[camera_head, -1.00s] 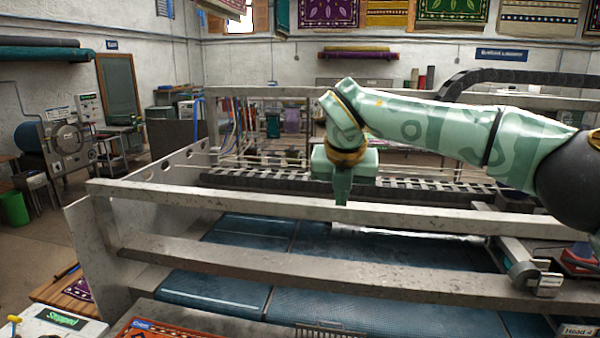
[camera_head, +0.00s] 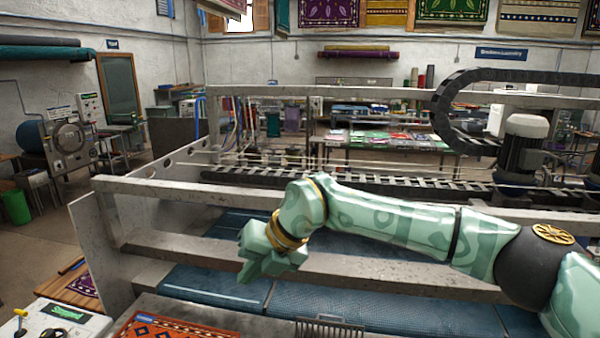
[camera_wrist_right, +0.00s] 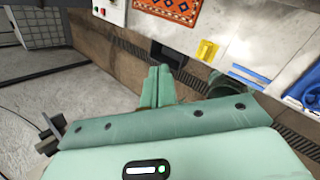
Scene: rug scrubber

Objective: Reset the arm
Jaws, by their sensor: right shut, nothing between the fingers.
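My right arm comes in from the right in the head view, pale green with a dark elbow joint. My right gripper (camera_head: 262,262) hangs in front of the machine's lower front rail, pointing down and to the left. In the right wrist view its two fingers (camera_wrist_right: 157,86) stand together, shut, with nothing between them. My left gripper is not in view. The rug scrubber (camera_head: 390,268) has grey metal rails and a blue bed, part of it hidden behind my right arm.
An orange patterned rug (camera_head: 175,327) lies at the front edge, below my right gripper. A white control box (camera_head: 60,322) with a green display stands at the front left. A motor (camera_head: 526,135) sits on the machine at the right. Open floor lies at the left.

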